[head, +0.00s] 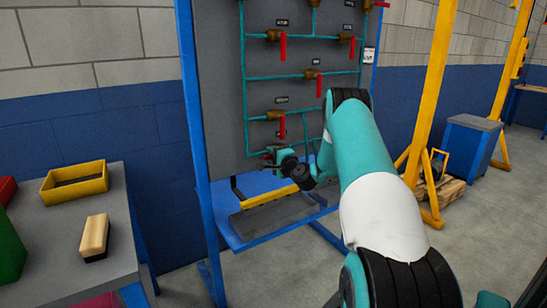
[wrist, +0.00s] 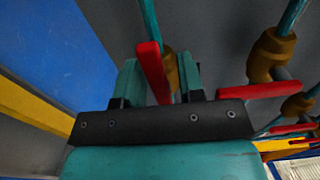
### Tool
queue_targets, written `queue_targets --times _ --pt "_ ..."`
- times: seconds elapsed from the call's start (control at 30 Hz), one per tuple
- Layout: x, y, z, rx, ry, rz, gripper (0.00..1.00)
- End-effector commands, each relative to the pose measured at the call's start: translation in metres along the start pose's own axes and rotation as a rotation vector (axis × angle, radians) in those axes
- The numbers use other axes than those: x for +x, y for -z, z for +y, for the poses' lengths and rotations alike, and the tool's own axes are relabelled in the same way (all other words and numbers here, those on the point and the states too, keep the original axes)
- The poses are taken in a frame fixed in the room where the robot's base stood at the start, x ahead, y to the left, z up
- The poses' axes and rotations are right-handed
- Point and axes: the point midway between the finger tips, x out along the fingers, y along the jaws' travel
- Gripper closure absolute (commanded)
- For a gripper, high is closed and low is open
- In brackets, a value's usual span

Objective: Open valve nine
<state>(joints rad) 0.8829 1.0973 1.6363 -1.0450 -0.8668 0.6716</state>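My gripper (head: 283,155) is at the lowest valve on the grey panel (head: 220,90). In the wrist view my gripper (wrist: 159,68) has its two teal fingers apart. A red valve handle (wrist: 153,72) lies between them, nearer the left finger, with a gap to the right finger. Its brass body (wrist: 171,70) is partly hidden behind the handle and right finger. In the head view this valve is mostly hidden by my gripper. The valve labels are too small to read, so I cannot tell which is nine.
Several other valves with red handles (head: 283,47) sit on teal pipes above. A neighbouring red handle (wrist: 258,90) is close on the right in the wrist view. A side table (head: 70,220) stands left.

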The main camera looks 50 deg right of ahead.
Motion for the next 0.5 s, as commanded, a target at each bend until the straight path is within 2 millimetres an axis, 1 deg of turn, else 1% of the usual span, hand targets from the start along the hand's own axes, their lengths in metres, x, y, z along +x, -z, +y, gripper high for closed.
queue_targets --times 0.33,0.43,0.5 --pt "-0.002 -0.001 0.002 -0.002 -0.004 -0.002 0.57" --pt "-0.011 0.0 0.003 -0.001 -0.006 -0.002 0.57" --pt "-0.023 0.001 0.004 0.0 -0.006 0.0 0.57"
